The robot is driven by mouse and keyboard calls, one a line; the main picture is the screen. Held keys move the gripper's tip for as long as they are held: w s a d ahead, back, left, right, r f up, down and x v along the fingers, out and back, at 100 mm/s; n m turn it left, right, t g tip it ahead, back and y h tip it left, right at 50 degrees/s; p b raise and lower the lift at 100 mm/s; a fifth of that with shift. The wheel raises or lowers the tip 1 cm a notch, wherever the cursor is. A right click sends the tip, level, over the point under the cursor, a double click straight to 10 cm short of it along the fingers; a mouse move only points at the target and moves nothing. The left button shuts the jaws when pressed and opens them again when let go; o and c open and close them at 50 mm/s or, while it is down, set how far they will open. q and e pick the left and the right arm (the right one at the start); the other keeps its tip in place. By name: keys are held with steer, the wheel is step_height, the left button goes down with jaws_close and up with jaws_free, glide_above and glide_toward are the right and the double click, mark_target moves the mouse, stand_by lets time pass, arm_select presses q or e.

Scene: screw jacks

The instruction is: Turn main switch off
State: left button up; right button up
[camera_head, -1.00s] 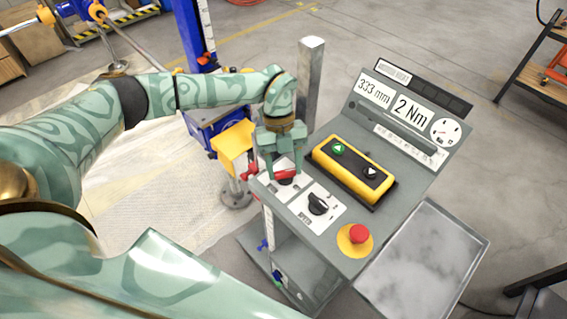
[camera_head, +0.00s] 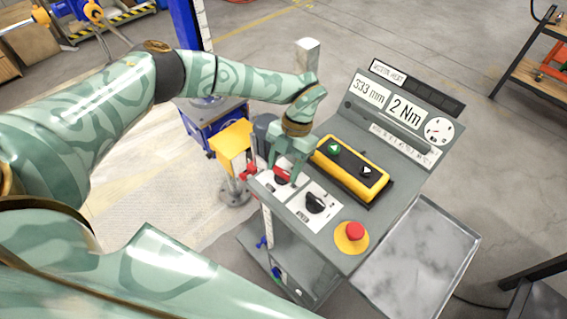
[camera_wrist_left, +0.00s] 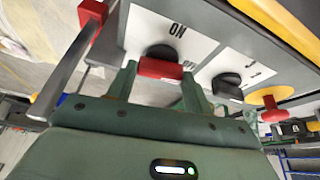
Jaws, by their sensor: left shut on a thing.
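The main switch is a red handle (camera_head: 281,175) on a white plate at the left end of the grey console. In the left wrist view the red handle (camera_wrist_left: 160,68) sits between my fingers, on a dark round base. The plate carries the marks ON and OFF; OFF is beside the handle's right end, partly covered by a finger. My left gripper (camera_head: 284,170) reaches down from above and is shut on the handle; its fingers also show in the wrist view (camera_wrist_left: 158,84). My right gripper is not in view.
Beside the switch are a black speed knob (camera_head: 315,203), a red stop button (camera_head: 355,231) on yellow, and a yellow button box (camera_head: 350,169). Another red part (camera_head: 248,171) is at the console's left edge. A metal post (camera_head: 307,58) rises behind; a tray (camera_head: 415,270) is at right.

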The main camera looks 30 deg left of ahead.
arm_select(q)
steer(key=shift+w+r+m+y, duration=0.1)
steer(key=shift+m+y, duration=0.2)
steer(key=shift+m, duration=0.5)
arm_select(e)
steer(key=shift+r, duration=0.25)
arm_select(q)
steer(key=o, duration=1)
steer(key=shift+d, duration=0.1)
